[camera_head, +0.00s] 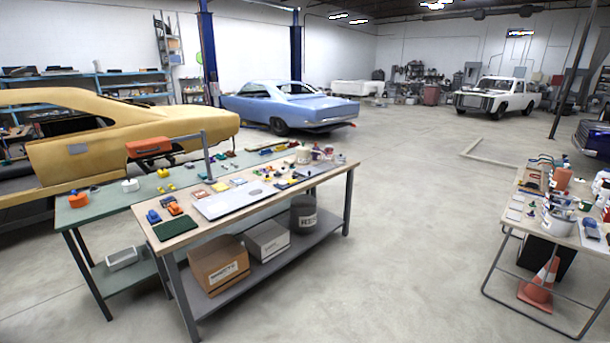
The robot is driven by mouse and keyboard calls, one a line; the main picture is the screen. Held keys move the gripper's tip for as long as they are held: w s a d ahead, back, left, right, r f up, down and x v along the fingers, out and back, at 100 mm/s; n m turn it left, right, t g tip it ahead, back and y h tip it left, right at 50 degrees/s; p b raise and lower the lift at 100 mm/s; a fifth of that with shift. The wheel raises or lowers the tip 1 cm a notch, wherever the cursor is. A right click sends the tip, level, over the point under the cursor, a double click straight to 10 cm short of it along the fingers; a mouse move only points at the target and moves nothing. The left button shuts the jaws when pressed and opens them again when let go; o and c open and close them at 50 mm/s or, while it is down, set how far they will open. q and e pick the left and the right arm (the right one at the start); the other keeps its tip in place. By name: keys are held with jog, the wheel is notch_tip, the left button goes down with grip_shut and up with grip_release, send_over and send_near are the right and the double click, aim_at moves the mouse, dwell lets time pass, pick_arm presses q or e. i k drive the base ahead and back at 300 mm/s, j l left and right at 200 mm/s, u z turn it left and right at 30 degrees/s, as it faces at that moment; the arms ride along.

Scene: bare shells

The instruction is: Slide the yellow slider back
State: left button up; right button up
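Neither of my grippers shows in the head view. I cannot make out for certain which thing is the yellow slider. Small yellow pieces (163,173) lie on the green-topped table (100,212), behind the wooden workbench. A flat light grey panel (225,206) lies on the workbench (205,232), with small parts at its right end that are too small to tell apart.
The workbench also carries a green mat (170,230), a blue block (153,216) and an orange one (175,209). Boxes stand on its lower shelf. A cluttered table (540,225) with an orange cone (540,287) below stands at right. The floor between is clear.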

aim_at(292, 180)
jog(key=i, duration=1.1)
jog(key=i+u, duration=0.2)
jog(key=i, duration=0.35)
jog(key=i+l+u, duration=0.2)
jog(key=i, duration=0.35)
jog(key=i+l+u, duration=0.8)
jog(key=i, duration=0.2)
jog(key=i+l+u, duration=0.15)
jog(key=i+l, duration=0.25)
